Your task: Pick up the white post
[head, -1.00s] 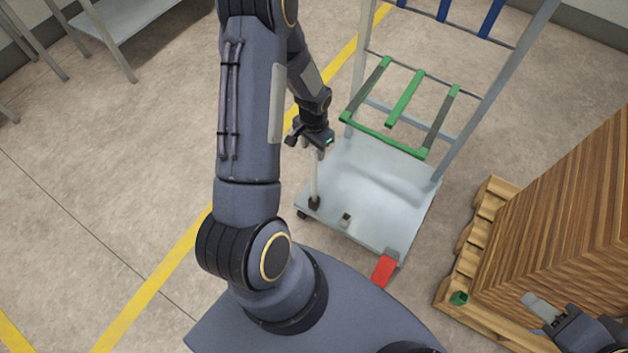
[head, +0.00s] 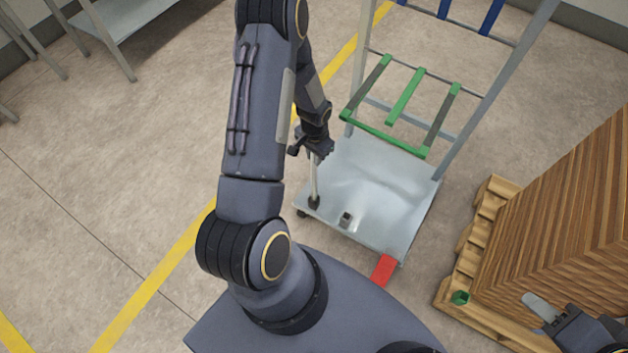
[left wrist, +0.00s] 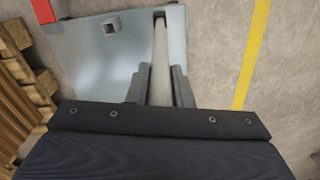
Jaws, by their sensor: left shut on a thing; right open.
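The white post (head: 314,184) stands upright at the left front corner of the grey cart platform (head: 372,190), its lower end in a dark foot. My left gripper (head: 316,155) is shut on its upper part. In the left wrist view the post (left wrist: 159,48) runs between the two fingers of my left gripper (left wrist: 161,80) toward the platform corner. The gripper hides the post's top. My right gripper (head: 548,312) is open at the lower right, away from the post, and partly out of frame.
An empty square socket (head: 346,220) sits on the platform, with a red piece (head: 384,269) at its front edge. A green rack (head: 383,136) stands over the platform's rear. A wooden stack (head: 560,230) on a pallet (head: 480,225) is at the right. Open floor lies left.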

